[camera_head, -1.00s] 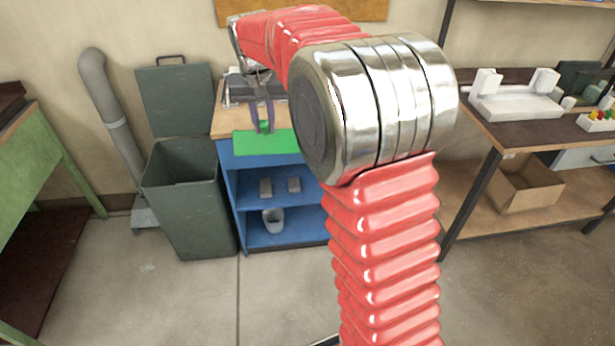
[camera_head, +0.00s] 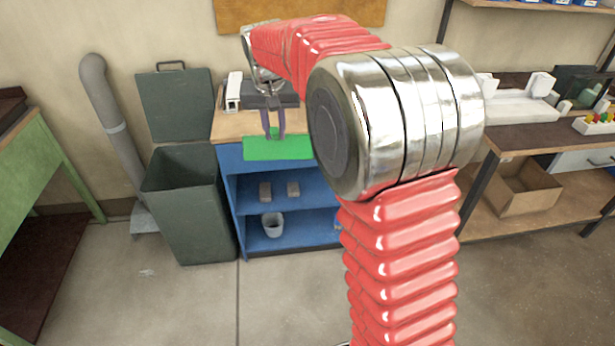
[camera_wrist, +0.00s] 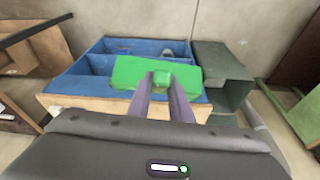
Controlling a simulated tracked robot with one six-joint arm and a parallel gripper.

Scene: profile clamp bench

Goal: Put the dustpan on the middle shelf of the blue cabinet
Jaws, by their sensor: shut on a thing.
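The green dustpan (camera_head: 279,148) is held by my gripper (camera_head: 272,136) in front of the top part of the blue cabinet (camera_head: 232,200). In the wrist view the dustpan (camera_wrist: 135,74) lies across the fingertips of my gripper (camera_wrist: 162,84), which are shut on its small block-like handle. The dustpan hides part of the cabinet's upper front. A light grey bucket (camera_head: 273,225) stands on the bottom level. My arm covers the cabinet's right side in the head view.
A dark green lidded bin (camera_head: 188,215) stands open just left of the cabinet. A workbench with a cardboard box (camera_head: 522,190) is at the right. The floor in front is clear.

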